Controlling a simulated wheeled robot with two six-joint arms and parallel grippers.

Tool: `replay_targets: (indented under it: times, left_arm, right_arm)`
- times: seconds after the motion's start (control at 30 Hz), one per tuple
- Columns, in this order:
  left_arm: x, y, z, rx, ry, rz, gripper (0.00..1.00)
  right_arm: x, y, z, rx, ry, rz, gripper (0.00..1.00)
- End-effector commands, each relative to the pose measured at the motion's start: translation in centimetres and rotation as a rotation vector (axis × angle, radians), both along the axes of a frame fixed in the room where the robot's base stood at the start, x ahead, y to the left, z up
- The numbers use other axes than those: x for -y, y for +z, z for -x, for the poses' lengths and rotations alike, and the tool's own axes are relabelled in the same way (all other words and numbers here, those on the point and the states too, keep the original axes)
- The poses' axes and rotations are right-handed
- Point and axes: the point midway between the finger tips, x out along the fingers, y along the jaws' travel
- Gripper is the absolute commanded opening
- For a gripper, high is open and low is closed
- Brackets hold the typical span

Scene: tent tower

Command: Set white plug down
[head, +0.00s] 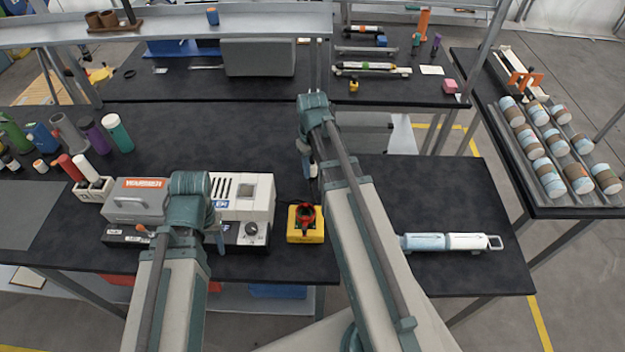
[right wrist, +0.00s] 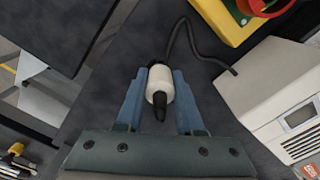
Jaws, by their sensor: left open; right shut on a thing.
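The white plug (right wrist: 158,84) sits between the two blue fingers of my right gripper (right wrist: 160,74) in the right wrist view, with a dark tip toward the camera. A black cable (right wrist: 190,40) runs from near the plug to a white machine (right wrist: 268,92). The gripper is shut on the plug over the dark table; its height above the surface is hard to tell. In the head view my right gripper (head: 308,165) is largely hidden behind its wrist, and the plug is not clear there. My left gripper (head: 220,240) is open, in front of the white machine (head: 242,195).
A yellow box with a red knob (head: 305,222) stands right of the white machine. A blue-and-white cylinder (head: 450,242) lies on the right of the dark table (head: 440,190). Bottles (head: 117,132) stand at the left. The table's middle back is clear.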

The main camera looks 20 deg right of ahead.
Motion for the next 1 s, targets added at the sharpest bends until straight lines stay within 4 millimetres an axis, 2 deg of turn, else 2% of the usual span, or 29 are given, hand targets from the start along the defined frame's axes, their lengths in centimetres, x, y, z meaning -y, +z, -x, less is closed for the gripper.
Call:
replay_targets:
  times: [0.37, 0.8, 0.83, 0.97, 1.0]
  left_arm:
    - [0.0, -3.8, 0.0, 0.0, 0.0, 0.0, 0.51]
    - [0.0, -4.1, 0.0, 0.0, 0.0, 0.0, 0.51]
    - [0.0, -4.0, 0.0, 0.0, 0.0, 0.0, 0.51]
    - [0.0, -3.9, 0.0, 0.0, 0.0, 0.0, 0.51]
    - [0.0, -3.9, 0.0, 0.0, 0.0, 0.0, 0.51]
  right_arm:
    - [0.0, -3.8, 0.0, 0.0, 0.0, 0.0, 0.0]
    - [0.0, -4.1, 0.0, 0.0, 0.0, 0.0, 0.0]
    - [0.0, -4.0, 0.0, 0.0, 0.0, 0.0, 0.4]
    - [0.0, -3.9, 0.0, 0.0, 0.0, 0.0, 0.63]
    - [0.0, -3.9, 0.0, 0.0, 0.0, 0.0, 0.66]
